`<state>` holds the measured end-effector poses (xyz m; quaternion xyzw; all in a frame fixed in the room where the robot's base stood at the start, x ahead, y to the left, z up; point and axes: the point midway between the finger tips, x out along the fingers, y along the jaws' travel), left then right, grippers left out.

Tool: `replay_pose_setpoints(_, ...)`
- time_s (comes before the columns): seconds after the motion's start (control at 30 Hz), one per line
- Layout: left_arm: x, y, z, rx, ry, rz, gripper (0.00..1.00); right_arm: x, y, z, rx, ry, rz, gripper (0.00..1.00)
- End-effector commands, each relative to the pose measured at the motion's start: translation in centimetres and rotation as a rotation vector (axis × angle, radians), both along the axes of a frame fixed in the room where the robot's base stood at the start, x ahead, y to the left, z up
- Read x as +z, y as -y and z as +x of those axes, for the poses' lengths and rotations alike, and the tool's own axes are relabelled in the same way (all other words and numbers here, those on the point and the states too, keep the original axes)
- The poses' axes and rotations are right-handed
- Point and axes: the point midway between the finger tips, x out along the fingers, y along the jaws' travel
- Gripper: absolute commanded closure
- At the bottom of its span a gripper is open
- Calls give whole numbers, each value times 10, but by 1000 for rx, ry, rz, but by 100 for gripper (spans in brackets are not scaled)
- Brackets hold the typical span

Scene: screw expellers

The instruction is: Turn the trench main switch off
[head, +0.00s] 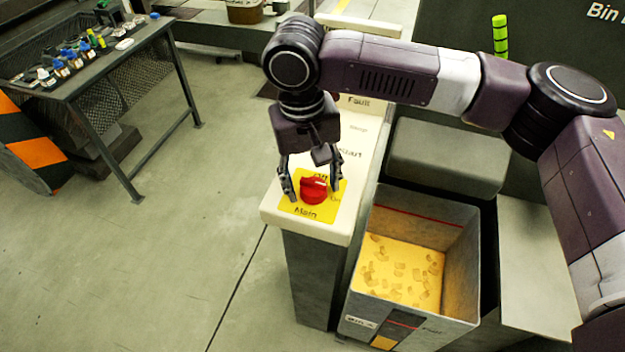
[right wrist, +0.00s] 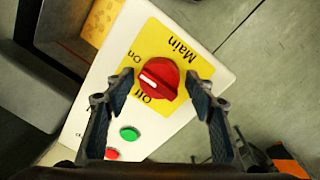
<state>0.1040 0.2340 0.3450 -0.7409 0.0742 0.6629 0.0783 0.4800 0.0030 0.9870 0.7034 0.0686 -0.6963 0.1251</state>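The main switch is a red rotary knob (head: 313,191) on a yellow plate (head: 300,208) marked Main, Off and On, at the near end of a white panel (head: 275,205). The knob (right wrist: 160,78) also shows in the right wrist view. Its white mark faces the side with the On and Off labels; I cannot tell exactly which it points at. My right gripper (head: 314,188) is open above the panel, one finger on each side of the knob, with gaps to it in the right wrist view (right wrist: 160,84). My left gripper is not in view.
Green (right wrist: 129,133) and red (right wrist: 112,153) buttons sit beside the plate. A grey bin (head: 458,275) with yellowish pieces stands right of the panel. A table (head: 120,60) with small items stands at the far left. The floor between is clear.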

Motion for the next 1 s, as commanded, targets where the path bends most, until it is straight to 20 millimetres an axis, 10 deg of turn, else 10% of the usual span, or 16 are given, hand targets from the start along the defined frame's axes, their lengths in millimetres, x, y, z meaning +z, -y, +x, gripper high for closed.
replay_pose_setpoints(0.3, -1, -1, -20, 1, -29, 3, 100, 0, 0, 0, 1, 0, 0, 86)
replay_pose_setpoints(1.0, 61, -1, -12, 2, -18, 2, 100, 8, 0, -2, 327, -5, 1, 86)
